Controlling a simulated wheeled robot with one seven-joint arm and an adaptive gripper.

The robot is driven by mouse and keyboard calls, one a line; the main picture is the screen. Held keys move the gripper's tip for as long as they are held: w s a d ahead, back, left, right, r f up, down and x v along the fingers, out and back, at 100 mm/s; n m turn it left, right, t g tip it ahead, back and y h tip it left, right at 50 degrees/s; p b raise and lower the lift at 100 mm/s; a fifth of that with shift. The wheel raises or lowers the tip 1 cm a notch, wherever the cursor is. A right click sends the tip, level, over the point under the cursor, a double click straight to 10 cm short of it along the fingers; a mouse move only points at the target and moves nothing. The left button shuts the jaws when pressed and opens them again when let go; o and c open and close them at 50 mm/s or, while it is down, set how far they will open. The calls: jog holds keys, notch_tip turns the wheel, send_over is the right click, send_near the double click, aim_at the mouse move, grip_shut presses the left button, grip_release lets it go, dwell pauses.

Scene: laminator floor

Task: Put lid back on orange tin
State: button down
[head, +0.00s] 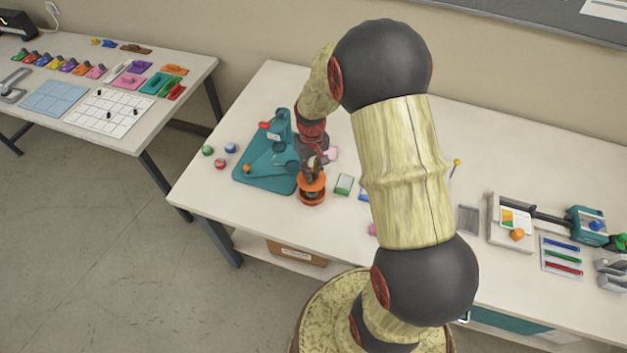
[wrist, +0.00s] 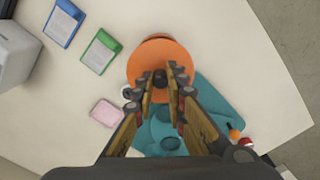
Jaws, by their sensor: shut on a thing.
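The orange lid (wrist: 150,60) with a dark knob (wrist: 159,77) fills the middle of the wrist view. My gripper (wrist: 160,80) is shut on the knob, one finger on each side. In the head view, the gripper (head: 313,165) points down at the orange lid (head: 312,184). The orange tin (head: 312,200) is right below the lid, on the table in front of the teal machine. A dark band shows between lid and tin; I cannot tell whether they touch. The lid hides most of the tin in the wrist view.
The teal machine (head: 262,170) stands close to the left of the tin. A green-and-white card holder (head: 344,185) lies to its right, with a blue one (wrist: 64,22) beyond. A pink piece (wrist: 106,113) is nearby. Small balls (head: 220,163) lie at the table's left.

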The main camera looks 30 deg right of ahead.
jog(key=shift+w, duration=0.15)
jog(key=shift+f, duration=0.35)
jog(key=shift+d+f+b, duration=0.1)
jog(key=shift+f+b, duration=1.95)
jog(key=shift+f, duration=0.75)
jog(key=shift+f, duration=0.15)
dwell(0.3)
jog(key=c, duration=1.7)
grip_release()
jog(key=shift+c, duration=0.2)
jog(key=shift+o, duration=1.3)
jog(key=shift+o, duration=1.2)
